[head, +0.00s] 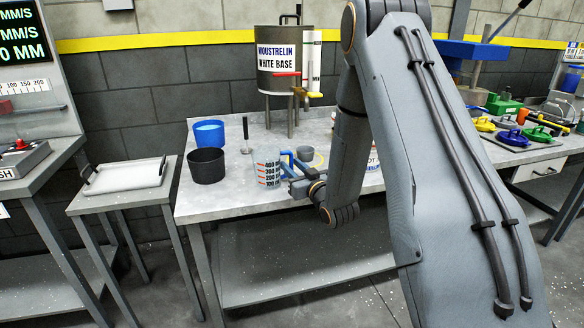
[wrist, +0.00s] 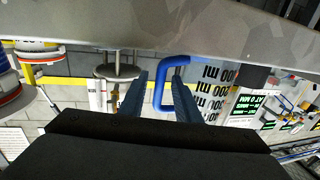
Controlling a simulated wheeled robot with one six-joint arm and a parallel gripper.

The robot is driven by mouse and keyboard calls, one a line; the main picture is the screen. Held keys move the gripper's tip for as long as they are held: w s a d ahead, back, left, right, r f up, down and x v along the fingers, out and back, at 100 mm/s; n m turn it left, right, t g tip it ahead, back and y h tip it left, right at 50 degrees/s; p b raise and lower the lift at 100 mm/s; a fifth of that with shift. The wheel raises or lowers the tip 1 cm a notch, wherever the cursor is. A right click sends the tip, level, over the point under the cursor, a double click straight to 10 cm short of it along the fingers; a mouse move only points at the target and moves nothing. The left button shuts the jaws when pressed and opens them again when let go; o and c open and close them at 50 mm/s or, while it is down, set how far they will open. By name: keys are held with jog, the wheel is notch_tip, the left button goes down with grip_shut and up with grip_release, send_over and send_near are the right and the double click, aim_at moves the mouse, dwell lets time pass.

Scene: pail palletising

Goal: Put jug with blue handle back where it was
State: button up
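The jug with the blue handle (head: 267,176) is clear with measuring marks. It stands upright on the front part of the grey bench (head: 225,197), its handle facing right. My gripper (head: 292,178) is at the handle side of the jug. In the upside-down wrist view, my gripper (wrist: 162,92) has its two fingers apart. The blue handle (wrist: 158,95) has its upright bar between them, and the right finger overlaps the handle loop. A gap shows on either side of the bar. The jug's printed marks (wrist: 212,95) show beyond the right finger.
A black pail (head: 207,168) and a blue pail (head: 209,134) stand left of the jug. The labelled tank (head: 285,58) with taps stands at the back. Bare bench lies left of the jug.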

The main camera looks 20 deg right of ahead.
jog(key=s+d+f+m+g+h, duration=0.1)
jog(key=s+d+g, duration=0.15)
jog(key=s, duration=0.45)
jog(key=s+d+f+g+h+b, duration=0.1)
jog(key=s+f+g+h, duration=0.1)
jog(key=s+g, duration=0.3)
jog(key=s+d+f+m+g+h, duration=0.1)
jog(key=s+d+g, duration=0.1)
jog(key=s, duration=0.6)
jog(key=s+a+r+m+g, duration=0.1)
jog(key=s+g, duration=0.3)
jog(key=s, duration=0.5)
jog(key=s+a+r+m+g, duration=0.1)
jog(key=s+a+r+g, duration=0.1)
jog(key=s, duration=0.8)
jog(key=shift+s+a+r+g+y, duration=0.25)
jog(key=shift+a+g, duration=0.35)
jog(key=shift+g, duration=0.45)
